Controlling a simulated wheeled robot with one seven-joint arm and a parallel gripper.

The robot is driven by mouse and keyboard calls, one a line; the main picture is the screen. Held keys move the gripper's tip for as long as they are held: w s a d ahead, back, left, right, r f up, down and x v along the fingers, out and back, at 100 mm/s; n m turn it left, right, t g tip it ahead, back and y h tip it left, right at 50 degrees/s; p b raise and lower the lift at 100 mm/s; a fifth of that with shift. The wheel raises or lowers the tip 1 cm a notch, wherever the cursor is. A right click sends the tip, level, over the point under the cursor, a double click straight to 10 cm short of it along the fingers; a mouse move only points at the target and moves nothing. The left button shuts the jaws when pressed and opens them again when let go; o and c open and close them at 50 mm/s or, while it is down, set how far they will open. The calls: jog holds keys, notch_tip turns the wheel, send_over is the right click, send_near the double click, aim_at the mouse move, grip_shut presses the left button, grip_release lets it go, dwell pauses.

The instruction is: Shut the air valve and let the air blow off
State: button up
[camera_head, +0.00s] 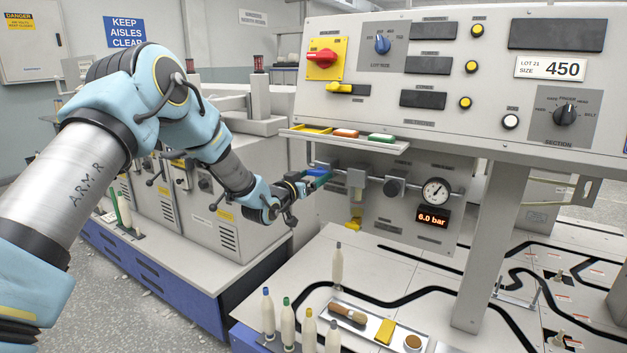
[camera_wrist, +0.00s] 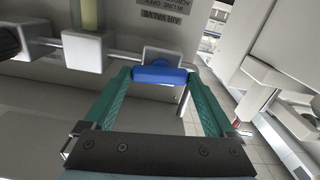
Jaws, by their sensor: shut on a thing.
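The air valve's blue handle (camera_wrist: 165,76) sits between the teal fingers of my gripper (camera_wrist: 163,80) in the wrist view, with a finger at each end. It looks roughly in line with the pipe (camera_wrist: 125,53). The grey valve body (camera_wrist: 163,57) is just behind it. In the head view my gripper (camera_head: 318,180) is at the left end of the air line, below the console shelf, and largely covers the valve. The round gauge (camera_head: 436,191) is on the same line. The display (camera_head: 433,218) below it reads 6.0 bar.
A pale filter block (camera_wrist: 83,50) and a dark knob (camera_wrist: 8,42) are on the line beside the valve. The console shelf (camera_head: 345,140) overhangs my gripper. Bobbins and a tray (camera_head: 360,328) are on the bench below. A grey post (camera_head: 485,250) stands right.

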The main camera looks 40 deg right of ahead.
jog(key=n+b, duration=0.2)
jog(key=n, duration=0.1)
jog(key=shift+f+b, duration=0.2)
jog(key=shift+b, duration=0.1)
jog(key=n+b, duration=0.2)
jog(key=n, duration=0.3)
jog(key=shift+w, duration=0.1)
jog(key=n+b, duration=0.2)
jog(key=n, duration=0.3)
jog(key=shift+a+b, duration=0.1)
jog(key=shift+b, duration=0.2)
jog(key=shift+r+n+b, duration=0.15)
jog(key=shift+n+b, duration=0.45)
jog(key=shift+n, duration=1.2)
jog(key=o, duration=1.1)
jog(key=shift+c, duration=0.2)
